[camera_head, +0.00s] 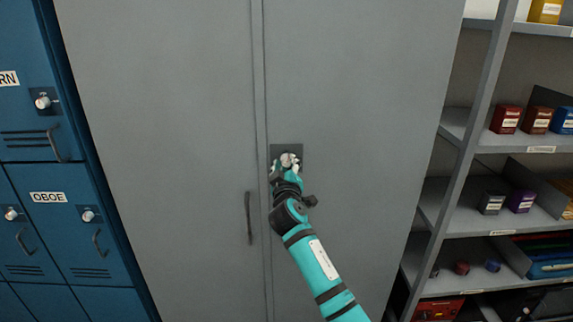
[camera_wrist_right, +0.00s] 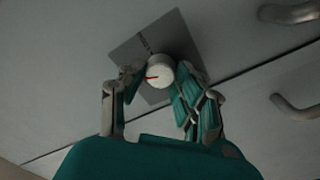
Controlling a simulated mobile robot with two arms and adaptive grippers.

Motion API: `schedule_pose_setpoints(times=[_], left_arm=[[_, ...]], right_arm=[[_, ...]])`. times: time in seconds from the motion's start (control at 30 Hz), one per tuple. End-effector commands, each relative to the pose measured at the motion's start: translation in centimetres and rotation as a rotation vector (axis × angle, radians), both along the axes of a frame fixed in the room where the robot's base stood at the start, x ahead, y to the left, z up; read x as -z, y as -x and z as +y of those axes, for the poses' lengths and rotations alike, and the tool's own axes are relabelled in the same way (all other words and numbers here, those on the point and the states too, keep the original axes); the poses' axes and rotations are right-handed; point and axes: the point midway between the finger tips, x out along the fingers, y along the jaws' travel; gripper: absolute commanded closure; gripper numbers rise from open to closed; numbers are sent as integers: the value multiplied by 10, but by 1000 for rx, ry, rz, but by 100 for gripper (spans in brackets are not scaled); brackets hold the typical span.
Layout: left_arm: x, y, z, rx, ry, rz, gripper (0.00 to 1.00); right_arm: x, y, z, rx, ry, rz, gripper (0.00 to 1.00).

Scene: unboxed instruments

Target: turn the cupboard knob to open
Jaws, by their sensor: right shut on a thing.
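The grey cupboard (camera_head: 165,110) has two tall doors that stand closed, with a narrow seam between them. Its knob (camera_wrist_right: 160,75) is a small white cylinder with a red mark, on a dark square plate (camera_wrist_right: 185,38) in the right wrist view. In the head view the knob sits on the right door beside the seam. My right gripper (camera_head: 286,163) is at the knob, its fingers on either side of it, shut on it. In the right wrist view the gripper (camera_wrist_right: 162,86) shows the knob between its fingertips. My left gripper is not in view.
A dark vertical handle (camera_head: 249,218) is on the left door near the seam. Blue lockers (camera_head: 75,225) with white knobs stand at left.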

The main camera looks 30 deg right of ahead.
Motion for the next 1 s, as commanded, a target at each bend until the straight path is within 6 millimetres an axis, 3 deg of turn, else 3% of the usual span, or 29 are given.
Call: schedule_pose_setpoints(times=[0.43,1.0], left_arm=[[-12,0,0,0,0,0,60],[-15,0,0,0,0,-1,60]], right_arm=[[0,0,0,0,267,166,100],[1,0,0,0,346,214,100]])
